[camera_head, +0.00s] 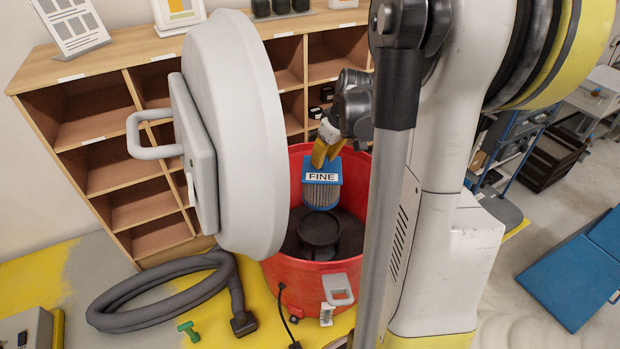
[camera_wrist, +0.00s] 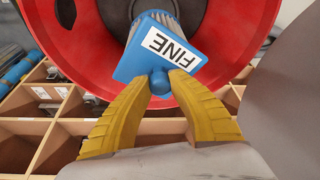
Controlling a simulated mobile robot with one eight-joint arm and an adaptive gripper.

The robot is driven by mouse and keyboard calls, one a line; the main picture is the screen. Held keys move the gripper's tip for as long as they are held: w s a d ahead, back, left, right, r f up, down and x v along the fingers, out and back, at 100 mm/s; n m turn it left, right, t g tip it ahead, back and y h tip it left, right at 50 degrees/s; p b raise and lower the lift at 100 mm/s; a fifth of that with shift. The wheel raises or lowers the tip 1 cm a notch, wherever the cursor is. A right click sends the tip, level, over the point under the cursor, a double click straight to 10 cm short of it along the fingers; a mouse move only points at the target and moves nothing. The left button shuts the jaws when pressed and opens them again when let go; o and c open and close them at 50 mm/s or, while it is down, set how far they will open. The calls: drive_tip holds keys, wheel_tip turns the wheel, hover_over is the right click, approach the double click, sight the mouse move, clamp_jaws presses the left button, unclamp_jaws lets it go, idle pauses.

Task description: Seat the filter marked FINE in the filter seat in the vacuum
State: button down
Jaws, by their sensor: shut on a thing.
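The filter marked FINE (camera_head: 321,190) has a blue top with a white label and a grey pleated body. My gripper (camera_head: 326,152) has yellow fingers and is shut on the filter's blue knob. The filter hangs inside the open red vacuum drum (camera_head: 316,276), above and behind the dark round filter seat (camera_head: 320,232). It appears apart from the seat. In the wrist view the fingers (camera_wrist: 160,90) pinch the knob, and the filter (camera_wrist: 160,48) points into the red drum (camera_wrist: 255,25).
The grey vacuum lid (camera_head: 240,130) stands open at the drum's left. A grey hose (camera_head: 160,298) and a green item (camera_head: 188,330) lie on the yellow floor. A wooden shelf (camera_head: 120,190) stands behind. A blue panel (camera_head: 575,270) lies at the right.

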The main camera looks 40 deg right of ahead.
sight(322, 198)
drive_tip(key=f+b, duration=0.1)
drive_tip(key=f, duration=0.2)
drive_tip(key=f+b, duration=0.1)
drive_tip(key=f, duration=0.2)
drive_tip(key=f+b, duration=0.1)
drive_tip(key=f, duration=0.2)
drive_tip(key=shift+w+f, duration=0.25)
drive_tip(key=shift+f, duration=0.05)
drive_tip(key=shift+f+b, duration=1.1)
drive_tip(key=shift+f, duration=0.9)
drive_tip(key=shift+s+f+b, duration=0.1)
drive_tip(key=shift+s+b, duration=0.25)
drive_tip(key=shift+f+b, duration=0.55)
drive_tip(key=shift+b, duration=0.2)
drive_tip(key=shift+f+b, duration=0.35)
drive_tip(key=shift+b, duration=0.1)
drive_tip(key=shift+f, duration=0.2)
drive_tip(key=c, duration=1.2)
unclamp_jaws()
drive_tip(key=shift+c, duration=0.2)
